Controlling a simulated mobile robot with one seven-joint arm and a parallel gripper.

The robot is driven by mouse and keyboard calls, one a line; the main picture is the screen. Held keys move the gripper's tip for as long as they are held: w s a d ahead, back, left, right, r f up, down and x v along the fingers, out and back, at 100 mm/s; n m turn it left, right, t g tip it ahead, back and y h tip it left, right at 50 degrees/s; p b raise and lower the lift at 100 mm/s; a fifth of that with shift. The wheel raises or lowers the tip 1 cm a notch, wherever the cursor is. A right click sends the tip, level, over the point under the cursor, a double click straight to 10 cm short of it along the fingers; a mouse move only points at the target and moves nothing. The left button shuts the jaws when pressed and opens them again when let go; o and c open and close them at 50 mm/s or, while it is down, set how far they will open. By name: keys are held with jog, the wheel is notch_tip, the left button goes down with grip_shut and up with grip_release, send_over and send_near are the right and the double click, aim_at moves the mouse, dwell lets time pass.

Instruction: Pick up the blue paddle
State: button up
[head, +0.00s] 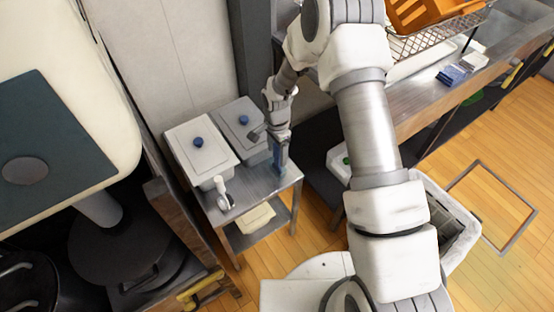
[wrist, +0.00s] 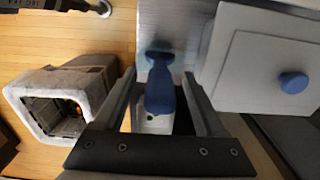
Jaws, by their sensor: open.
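The blue paddle (wrist: 160,88) shows in the wrist view between the two fingers of my gripper (wrist: 160,77), with a gap on either side. Its wider end is toward the metal table top, and a pale part shows below the blue. In the head view, a blue upright shape (head: 281,160), seemingly the paddle, stands at the right edge of the small metal table (head: 258,193), right below my gripper (head: 277,143). My gripper is open. In the head view, its fingers are partly hard to tell from the blue shape.
Two lidded bins with blue knobs, a near one (head: 203,157) and a far one (head: 242,119), stand on the table left of my gripper. A white-handled item (head: 222,190) is at the table's front. A pale open bin (head: 455,205) stands on the floor at right.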

grip_shut()
jog(key=shift+r, duration=0.2)
